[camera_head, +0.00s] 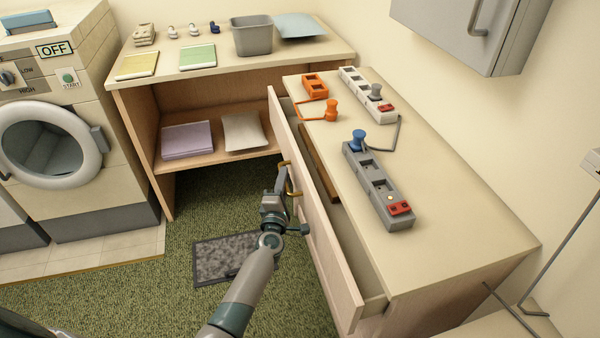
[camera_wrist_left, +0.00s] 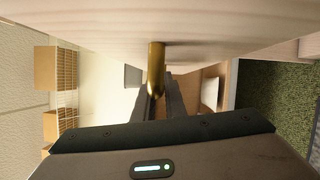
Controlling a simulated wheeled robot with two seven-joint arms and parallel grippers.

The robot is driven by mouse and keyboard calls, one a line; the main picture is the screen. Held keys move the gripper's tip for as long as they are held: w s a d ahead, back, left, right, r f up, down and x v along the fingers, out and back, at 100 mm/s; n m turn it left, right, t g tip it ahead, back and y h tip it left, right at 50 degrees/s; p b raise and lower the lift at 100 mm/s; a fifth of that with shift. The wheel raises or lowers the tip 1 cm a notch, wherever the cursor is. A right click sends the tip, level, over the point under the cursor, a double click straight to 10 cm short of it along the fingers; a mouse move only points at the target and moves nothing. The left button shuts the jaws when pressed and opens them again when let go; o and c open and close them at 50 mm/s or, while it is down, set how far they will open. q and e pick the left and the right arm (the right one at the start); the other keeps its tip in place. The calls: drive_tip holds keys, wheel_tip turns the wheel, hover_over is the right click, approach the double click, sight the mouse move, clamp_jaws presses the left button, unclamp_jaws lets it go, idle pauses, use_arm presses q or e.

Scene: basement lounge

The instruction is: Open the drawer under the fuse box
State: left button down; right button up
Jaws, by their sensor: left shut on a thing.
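The grey fuse box (camera_head: 452,28) hangs on the wall at the upper right of the head view. Below it stands a cabinet with a beige top (camera_head: 465,215). Its wooden drawer (camera_head: 327,258) stands partly open, with a gap between its front and the cabinet; a brown strip shows inside. My left gripper (camera_head: 284,187) is at the drawer's front, shut on the brass handle (camera_head: 292,178). In the left wrist view the handle (camera_wrist_left: 156,62) sits between the fingers, close to the pale drawer front (camera_wrist_left: 190,22). My right gripper is not in view.
On the cabinet top lie a grey power strip (camera_head: 378,190) with a blue plug, a white strip (camera_head: 366,95) and an orange socket (camera_head: 314,86). A dark mat (camera_head: 222,262) lies on the green carpet. A shelf table (camera_head: 130,75) and a washer (camera_head: 50,140) stand behind.

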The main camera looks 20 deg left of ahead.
use_arm(q)
drive_tip(key=s+a, duration=1)
drive_tip(key=a, duration=0.4)
drive_tip(key=shift+a, duration=0.3)
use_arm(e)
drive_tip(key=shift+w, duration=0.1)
use_arm(q)
drive_tip(key=c, duration=1.8)
unclamp_jaws()
